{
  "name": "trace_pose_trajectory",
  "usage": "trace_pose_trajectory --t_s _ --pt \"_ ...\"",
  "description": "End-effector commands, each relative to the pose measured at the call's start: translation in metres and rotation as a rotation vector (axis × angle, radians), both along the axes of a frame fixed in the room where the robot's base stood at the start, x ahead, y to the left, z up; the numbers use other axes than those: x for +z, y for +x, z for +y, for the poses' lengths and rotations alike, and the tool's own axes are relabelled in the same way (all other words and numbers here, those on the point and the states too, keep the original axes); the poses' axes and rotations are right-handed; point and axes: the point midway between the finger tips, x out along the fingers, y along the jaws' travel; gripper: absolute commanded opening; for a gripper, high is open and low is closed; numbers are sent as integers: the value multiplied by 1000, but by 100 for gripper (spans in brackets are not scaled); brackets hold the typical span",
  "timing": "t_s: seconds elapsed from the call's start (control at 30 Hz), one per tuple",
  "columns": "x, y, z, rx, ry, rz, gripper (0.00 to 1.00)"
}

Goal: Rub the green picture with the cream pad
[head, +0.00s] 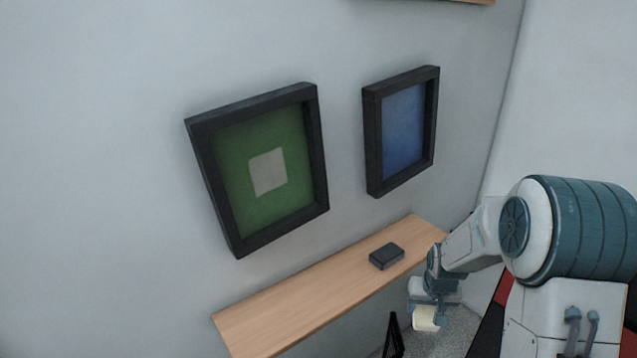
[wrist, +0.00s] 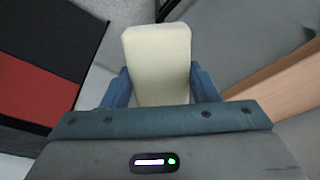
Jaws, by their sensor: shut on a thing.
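The green picture (head: 235,180) hangs on the wall in a black frame, with a pale square at its middle. It is left of centre in the head view. My gripper (head: 428,306) is at the lower right of the head view, in front of and below the shelf's right end, well apart from the picture. It is shut on the cream pad (head: 424,319). In the wrist view the pad (wrist: 157,62) sticks out between the two blue fingers. The green picture is not in the wrist view.
A blue picture (head: 403,132) in a black frame hangs to the right of the green one. A wooden shelf (head: 310,300) runs along the wall below both, with a small dark box (head: 386,256) on it. The wall around the green picture is clear.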

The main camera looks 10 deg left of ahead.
Motion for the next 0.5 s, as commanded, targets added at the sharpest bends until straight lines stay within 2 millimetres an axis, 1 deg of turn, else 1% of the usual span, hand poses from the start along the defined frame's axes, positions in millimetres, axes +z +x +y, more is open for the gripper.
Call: trace_pose_trajectory --t_s 0.03,0.1,0.2,0.3,0.4,0.5 --pt "17 12 12 25 9 -74 36" --pt "38 26 30 61 22 -173 36" --pt "66 38 53 106 45 -304 36" --pt "93 47 76 150 73 -428 36" --pt "117 52 96 192 106 -539 36" --pt "133 53 108 219 127 -608 36"
